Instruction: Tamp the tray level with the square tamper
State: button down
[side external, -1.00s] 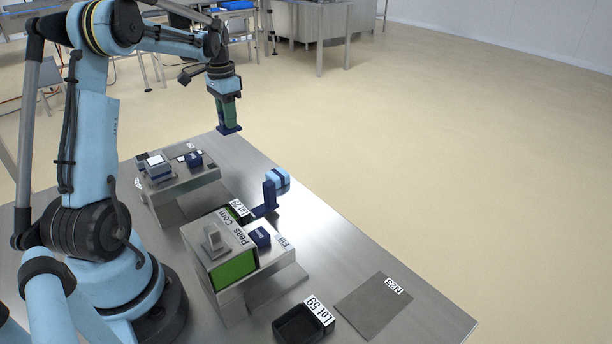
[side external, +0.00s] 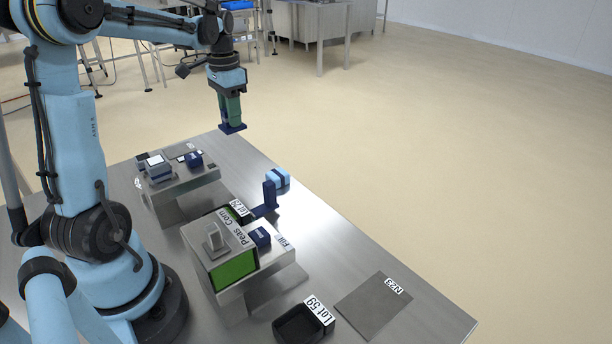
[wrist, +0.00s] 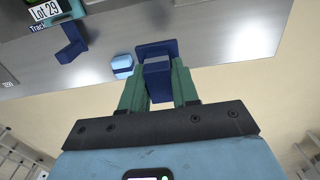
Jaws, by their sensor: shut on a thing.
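My gripper (side external: 230,105) is shut on the dark blue square tamper (side external: 232,128), gripping its handle. The tamper hangs with its flat square foot down, well above the far edge of the table. In the wrist view the tamper (wrist: 157,68) sits between the green fingers of my gripper (wrist: 158,88). A tray with a "Lot 29" label (side external: 238,208) stands behind the Peas/Corn machine, mostly hidden by it. Its label also shows at the top left of the wrist view (wrist: 45,12). A black tray labelled "Lot 59" (side external: 301,325) sits at the table's front.
The Peas/Corn machine (side external: 212,250) has a green side and a blue button. A blue upright bracket (side external: 269,197) and a light blue block (side external: 279,177) stand behind it. A second machine (side external: 178,183) is back left. A grey "N23" mat (side external: 372,308) lies front right.

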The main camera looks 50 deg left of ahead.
jog(key=s+d, duration=1.3)
jog(key=d, duration=0.4)
jog(key=shift+d+f, duration=0.1)
jog(key=shift+f, duration=3.25)
jog(key=shift+f, duration=0.75)
notch_tip(320, 180, up, 9)
dwell(0.7)
